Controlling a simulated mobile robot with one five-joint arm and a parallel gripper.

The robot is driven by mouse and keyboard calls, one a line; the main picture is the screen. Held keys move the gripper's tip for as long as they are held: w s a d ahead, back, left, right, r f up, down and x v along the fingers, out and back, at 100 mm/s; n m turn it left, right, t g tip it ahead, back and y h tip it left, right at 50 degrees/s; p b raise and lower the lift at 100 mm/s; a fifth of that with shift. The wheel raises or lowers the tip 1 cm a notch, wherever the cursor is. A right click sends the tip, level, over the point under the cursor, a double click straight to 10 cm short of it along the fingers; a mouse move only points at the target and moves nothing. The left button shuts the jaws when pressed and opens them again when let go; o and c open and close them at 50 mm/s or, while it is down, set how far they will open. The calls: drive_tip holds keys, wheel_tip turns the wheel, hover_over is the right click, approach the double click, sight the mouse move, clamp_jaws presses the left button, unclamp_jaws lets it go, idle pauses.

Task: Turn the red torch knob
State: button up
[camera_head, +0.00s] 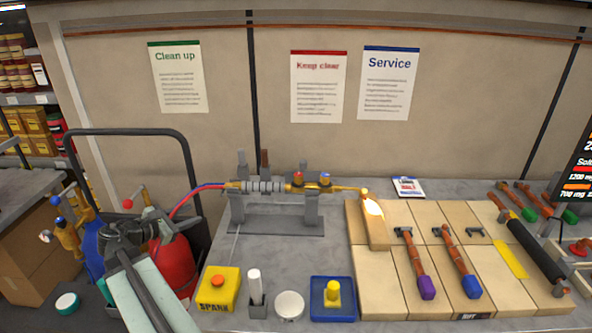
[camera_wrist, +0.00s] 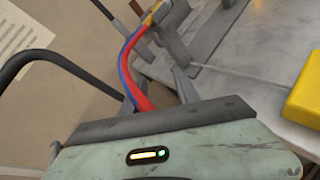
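The brass torch (camera_head: 345,188) lies in a grey stand (camera_head: 312,209) on the bench, with a bright flame (camera_head: 373,207) at its right end. The red torch knob (camera_head: 298,177) sits on top of the torch, just left of a blue knob (camera_head: 325,179). My gripper (camera_head: 113,187) is at the lower left, well left of the torch and apart from it. Its two grey fingers look spread and empty. In the wrist view, the fingers (camera_wrist: 153,85) point toward the red and blue hoses. The red knob is not clearly visible in the wrist view.
Hoses (camera_head: 195,195) run from the torch down to the red (camera_head: 180,268) and blue cylinders, beside a black cart handle (camera_head: 190,165). A yellow SPARK box (camera_head: 219,290), a cup and a blue tray (camera_head: 333,311) line the front edge. Firebricks (camera_head: 374,297) are on the right.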

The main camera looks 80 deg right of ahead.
sight(295, 176)
drive_tip(key=s+d+r+n+g+h, duration=0.2)
drive_tip(key=s+d+r+n+g, duration=0.15)
drive_tip(key=s+d+r, duration=0.55)
drive_tip(key=s+d+m+g+y, duration=0.1)
drive_tip(key=s, duration=0.5)
drive_tip(key=s+d+m+g, duration=0.1)
drive_tip(key=s, duration=0.5)
drive_tip(key=s+d+f+m+g+y, duration=0.1)
drive_tip(key=s+g, duration=0.1)
drive_tip(key=s, duration=0.5)
drive_tip(key=shift+s+d+f+m+y, duration=0.1)
drive_tip(key=shift+d+m+y, duration=0.15)
drive_tip(key=shift+d+y, duration=0.1)
drive_tip(key=x, duration=0.7)
drive_tip(key=shift+s+d, duration=0.2)
drive_tip(key=shift+d, duration=0.05)
clamp_jaws()
